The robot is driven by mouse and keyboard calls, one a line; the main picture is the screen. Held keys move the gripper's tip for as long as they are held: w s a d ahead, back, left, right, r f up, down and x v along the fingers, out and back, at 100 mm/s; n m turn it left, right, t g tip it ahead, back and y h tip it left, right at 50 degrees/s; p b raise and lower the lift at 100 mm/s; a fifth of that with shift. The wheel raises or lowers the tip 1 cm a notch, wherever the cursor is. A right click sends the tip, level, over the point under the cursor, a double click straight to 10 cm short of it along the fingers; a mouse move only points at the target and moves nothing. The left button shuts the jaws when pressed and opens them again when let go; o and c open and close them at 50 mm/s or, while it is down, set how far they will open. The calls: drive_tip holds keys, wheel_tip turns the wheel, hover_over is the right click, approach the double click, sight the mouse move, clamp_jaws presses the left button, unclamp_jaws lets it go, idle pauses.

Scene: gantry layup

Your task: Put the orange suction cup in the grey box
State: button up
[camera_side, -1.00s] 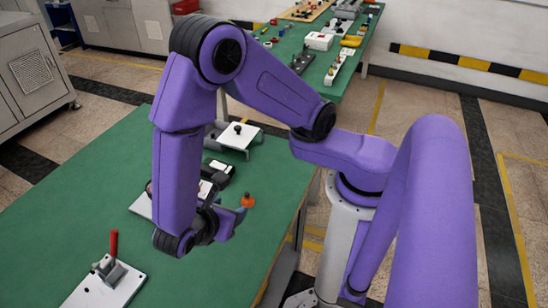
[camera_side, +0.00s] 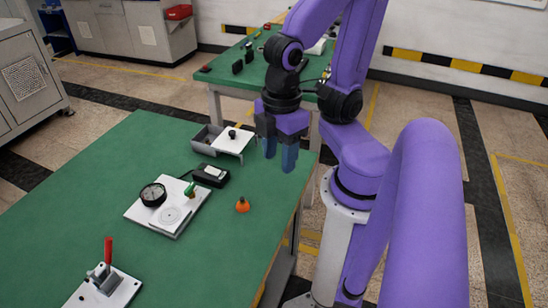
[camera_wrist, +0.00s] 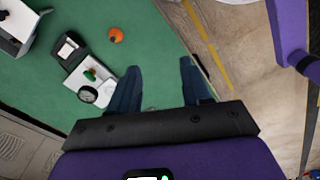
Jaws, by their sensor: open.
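The orange suction cup (camera_side: 242,205) sits on the green table near its right edge. It also shows at the top of the wrist view (camera_wrist: 116,35). The grey box (camera_side: 203,141) stands farther back on the table, with a white plate with a black knob (camera_side: 230,143) on its right side, covering part of it. My gripper (camera_side: 279,163) is open and empty, fingers pointing down, to the right of the box and behind the cup. In the wrist view my gripper's two fingers (camera_wrist: 160,68) are spread apart with nothing between them.
A black device (camera_side: 211,174) lies between box and cup. Left of the cup is a white plate (camera_side: 168,218) with a dial gauge (camera_side: 153,194) and a green-topped part. A red-handled clamp (camera_side: 108,270) stands at the front left. Table around the cup is clear.

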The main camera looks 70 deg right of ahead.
idle(0.4)
drive_tip(key=n, duration=0.8)
hover_over(242, 199)
drive_tip(key=shift+s+f, duration=0.2)
drive_tip(key=shift+f, duration=3.95)
drive_tip(key=shift+s+f, duration=0.2)
drive_tip(key=shift+f, duration=3.95)
drive_tip(key=shift+w+d+f, duration=0.1)
drive_tip(key=shift+w+f, duration=0.1)
drive_tip(key=shift+f, duration=0.6)
drive_tip(key=shift+w+f, duration=0.2)
drive_tip(key=shift+f, duration=1.65)
clamp_jaws()
